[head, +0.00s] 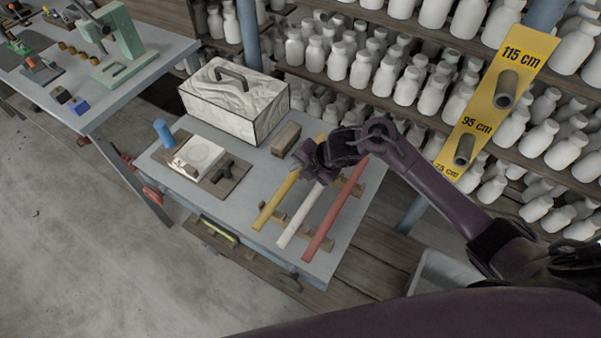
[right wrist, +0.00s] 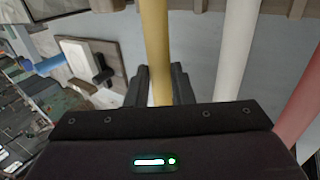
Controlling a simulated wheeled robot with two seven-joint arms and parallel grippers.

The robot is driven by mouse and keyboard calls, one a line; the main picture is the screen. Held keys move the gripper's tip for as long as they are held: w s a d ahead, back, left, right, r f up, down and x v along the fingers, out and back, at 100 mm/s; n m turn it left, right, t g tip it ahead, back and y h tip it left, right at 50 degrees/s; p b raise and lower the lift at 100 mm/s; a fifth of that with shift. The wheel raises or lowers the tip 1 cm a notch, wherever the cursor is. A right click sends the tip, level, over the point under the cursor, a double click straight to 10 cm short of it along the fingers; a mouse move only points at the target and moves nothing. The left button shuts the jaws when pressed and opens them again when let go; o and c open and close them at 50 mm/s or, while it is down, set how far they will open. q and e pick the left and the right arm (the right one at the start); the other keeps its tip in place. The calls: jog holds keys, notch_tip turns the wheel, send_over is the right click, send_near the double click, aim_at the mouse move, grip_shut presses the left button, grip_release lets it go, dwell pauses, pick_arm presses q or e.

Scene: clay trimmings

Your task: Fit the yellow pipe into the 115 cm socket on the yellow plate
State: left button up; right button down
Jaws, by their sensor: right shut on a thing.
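The yellow pipe (head: 274,203) lies on a wooden rack on the grey table, left of a white pipe (head: 299,217) and a red pipe (head: 335,222). My right gripper (head: 306,158) is over the yellow pipe's upper part and hides some of it. In the right wrist view the yellow pipe (right wrist: 155,50) runs between the two dark fingers (right wrist: 162,88), which are shut on it. The yellow plate (head: 487,115) stands upright at the right, in front of the shelves. Its 115 cm socket (head: 505,88) is the top one, above the 95 cm socket (head: 464,150). My left gripper is not in view.
A marbled white box (head: 235,103) with a handle, a wooden block (head: 286,138) and a board with a white piece (head: 196,158) share the table (head: 165,200). Shelves of white bottles (head: 360,70) fill the back. A second table (head: 150,62) stands at upper left.

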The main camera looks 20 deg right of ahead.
jog(key=shift+f, duration=0.9)
jog(key=shift+f, duration=0.2)
jog(key=c, duration=1.3)
grip_release()
jog(key=shift+o, duration=0.2)
